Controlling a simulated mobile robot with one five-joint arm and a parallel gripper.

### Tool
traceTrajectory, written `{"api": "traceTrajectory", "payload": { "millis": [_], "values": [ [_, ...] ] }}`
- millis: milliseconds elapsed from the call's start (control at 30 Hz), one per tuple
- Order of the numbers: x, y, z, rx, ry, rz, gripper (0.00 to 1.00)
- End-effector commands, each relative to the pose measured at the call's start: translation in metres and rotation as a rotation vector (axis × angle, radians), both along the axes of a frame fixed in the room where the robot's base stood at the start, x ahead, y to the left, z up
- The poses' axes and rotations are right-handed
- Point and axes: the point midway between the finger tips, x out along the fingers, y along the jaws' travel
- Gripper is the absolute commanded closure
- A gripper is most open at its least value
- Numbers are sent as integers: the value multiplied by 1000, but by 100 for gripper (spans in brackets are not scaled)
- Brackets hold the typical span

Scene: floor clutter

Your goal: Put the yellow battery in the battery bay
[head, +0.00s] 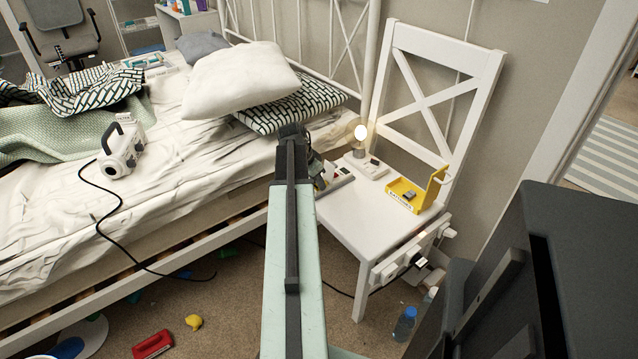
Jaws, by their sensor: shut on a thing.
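My gripper (318,171) is at the far end of my arm, at the left edge of the white chair's seat. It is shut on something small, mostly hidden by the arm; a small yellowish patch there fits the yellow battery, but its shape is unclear. A white base (366,166) with a lit bulb stands on the seat right of the gripper; I cannot tell which part is the battery bay. A yellow open box (421,196) with a label and a small dark thing in it stands farther right. A low grey piece (337,184) lies beside the gripper.
The chair (348,225) has a tall backrest (440,75) behind the seat. A power strip (410,250) runs along its side. The bed (190,165) with a white speaker-like device (122,148) is at left. A dark cabinet (560,270) is at right. A bottle (404,324) stands on the floor.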

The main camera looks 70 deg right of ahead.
Motion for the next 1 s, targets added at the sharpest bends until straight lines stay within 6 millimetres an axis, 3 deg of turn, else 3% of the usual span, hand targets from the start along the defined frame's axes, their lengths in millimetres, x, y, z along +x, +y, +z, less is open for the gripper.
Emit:
{"api": "traceTrajectory", "payload": {
  "millis": [67,100,167,467,633,1000],
  "values": [
    [0,0,-4,0,0,0,100],
    [0,0,-3,0,0,0,72],
    [0,0,-2,0,0,0,56],
    [-2,-1,-2,0,0,-3,56],
    [-2,1,10,0,0,-3,56],
    [12,24,84,-1,0,-3,56]
  ]
}}
